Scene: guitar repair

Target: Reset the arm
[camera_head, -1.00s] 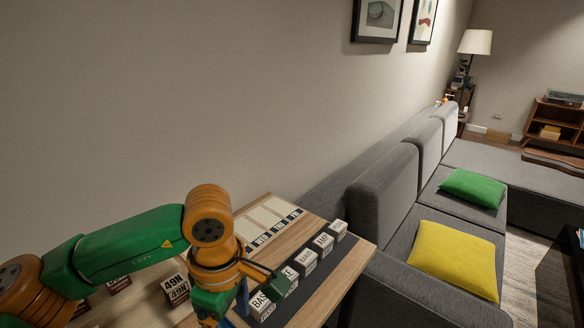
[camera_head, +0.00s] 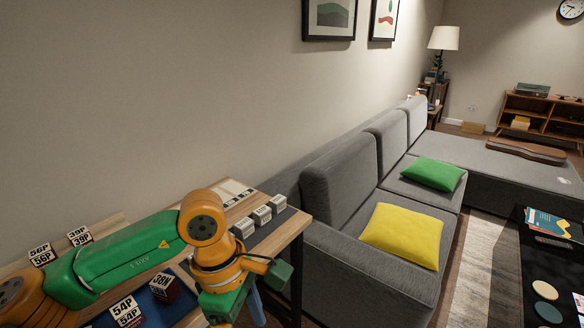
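My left arm, green and orange, comes in from the lower left and bends down at an orange joint over the table's right part. My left gripper (camera_head: 235,300) is at the bottom of the view, beside the table's right edge and pointing down. Its fingers are mostly hidden or cut off by the lower edge, so I cannot tell whether they are open or shut. I see nothing held in it. My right gripper is out of view.
The wooden table (camera_head: 287,232) carries labelled blocks, including 54P (camera_head: 126,310), 38N (camera_head: 165,287), 56P (camera_head: 41,255) and 39P (camera_head: 79,236). A grey sofa (camera_head: 340,190) with a yellow cushion (camera_head: 405,235) and green cushion (camera_head: 434,174) stands right of it. A wall is behind.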

